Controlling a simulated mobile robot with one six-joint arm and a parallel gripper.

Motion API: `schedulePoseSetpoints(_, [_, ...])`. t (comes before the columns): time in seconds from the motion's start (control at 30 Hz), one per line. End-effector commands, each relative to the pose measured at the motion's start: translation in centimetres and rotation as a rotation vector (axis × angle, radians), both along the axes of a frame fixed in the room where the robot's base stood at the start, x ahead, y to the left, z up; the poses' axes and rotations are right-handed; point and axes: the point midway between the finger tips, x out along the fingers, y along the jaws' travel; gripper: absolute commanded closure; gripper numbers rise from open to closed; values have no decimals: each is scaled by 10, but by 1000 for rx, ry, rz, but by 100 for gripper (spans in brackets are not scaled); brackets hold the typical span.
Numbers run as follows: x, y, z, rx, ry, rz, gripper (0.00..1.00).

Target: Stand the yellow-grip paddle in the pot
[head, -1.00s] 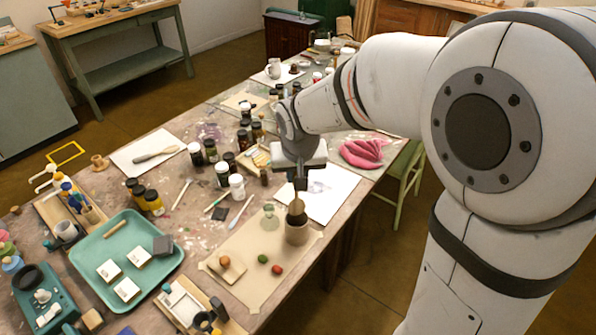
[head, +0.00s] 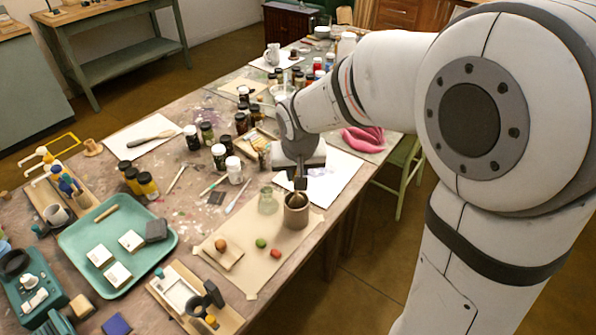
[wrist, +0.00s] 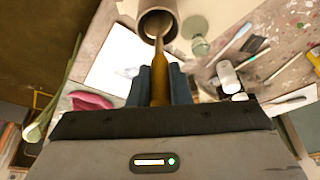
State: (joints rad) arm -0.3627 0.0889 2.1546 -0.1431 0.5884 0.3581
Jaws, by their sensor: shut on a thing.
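My gripper (head: 300,184) is shut on the yellow-brown grip of the paddle (wrist: 160,78), just above the pot. In the wrist view the grip sits between the two dark fingers (wrist: 160,88), and its thinner shaft runs into the mouth of the pot. The grey-brown pot (head: 296,216) stands upright on the tan sheet; its rim also shows at the top of the wrist view (wrist: 142,27). In the head view the paddle's lower part (head: 297,200) shows at the pot's mouth. Its lower end is hidden, so I cannot tell whether it touches the bottom.
A glass flask (head: 268,202) stands close left of the pot. A brown ball (head: 221,245), a green lump (head: 261,243) and a red lump (head: 275,254) lie in front. Several jars (head: 219,156) stand behind. A teal tray (head: 165,252) is at left.

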Motion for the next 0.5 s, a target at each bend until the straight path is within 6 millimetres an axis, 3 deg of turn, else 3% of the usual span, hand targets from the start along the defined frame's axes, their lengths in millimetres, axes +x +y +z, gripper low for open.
schedulePoseSetpoints(0.17, [0, 0, 0, 0, 0, 0, 100])
schedulePoseSetpoints(0.2, [0, 0, 0, 0, 0, 0, 79])
schedulePoseSetpoints(0.5, [0, 0, 1, 0, 0, 0, 57])
